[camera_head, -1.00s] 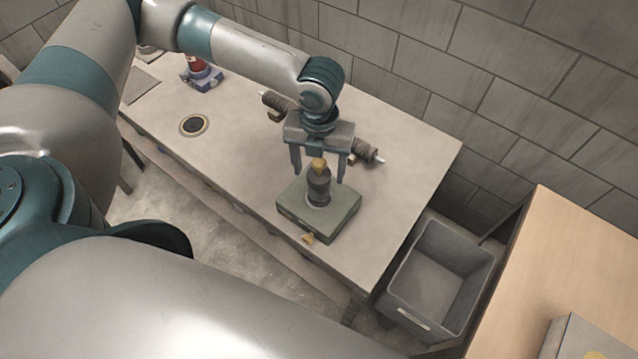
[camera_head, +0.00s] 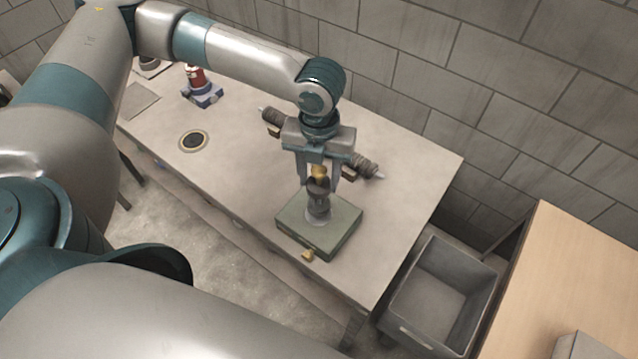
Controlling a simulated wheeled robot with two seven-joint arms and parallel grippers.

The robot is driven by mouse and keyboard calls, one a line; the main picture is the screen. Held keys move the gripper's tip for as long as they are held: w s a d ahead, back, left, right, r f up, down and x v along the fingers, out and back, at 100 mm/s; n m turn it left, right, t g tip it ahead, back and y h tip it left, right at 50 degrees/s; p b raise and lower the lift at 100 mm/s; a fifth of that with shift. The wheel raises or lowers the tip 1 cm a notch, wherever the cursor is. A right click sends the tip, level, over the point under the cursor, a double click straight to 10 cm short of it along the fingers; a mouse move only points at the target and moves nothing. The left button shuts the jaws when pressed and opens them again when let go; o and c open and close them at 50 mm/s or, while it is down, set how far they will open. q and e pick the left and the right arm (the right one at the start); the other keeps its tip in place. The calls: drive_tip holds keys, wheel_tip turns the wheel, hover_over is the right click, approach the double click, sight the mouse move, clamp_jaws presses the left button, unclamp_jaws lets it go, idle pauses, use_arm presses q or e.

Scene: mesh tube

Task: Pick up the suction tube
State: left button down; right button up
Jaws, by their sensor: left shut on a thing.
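The suction tube (camera_head: 318,202), a dark upright piece with a brass-coloured top, stands on a green block (camera_head: 343,233) on the grey table. My left gripper (camera_head: 319,182) comes down from above and is shut on its upper part, with one finger on each side. The tube looks upright, and its lower end still appears to meet the block. My right gripper is not in view.
A dark ribbed roller (camera_head: 363,166) lies behind my left gripper, partly hidden by it. A red and blue item (camera_head: 200,88) and a round ring (camera_head: 194,140) are further left. A grey bin (camera_head: 440,298) stands past the table's right end.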

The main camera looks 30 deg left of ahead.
use_arm(q)
drive_tip(key=shift+r+b, duration=0.3)
drive_tip(key=shift+r, duration=0.45)
drive_tip(key=s+d+r, duration=0.7)
drive_tip(key=s, duration=0.2)
drive_tip(key=shift+s+p, duration=0.2)
drive_tip(key=shift+p, duration=0.15)
drive_tip(key=shift+d, duration=0.1)
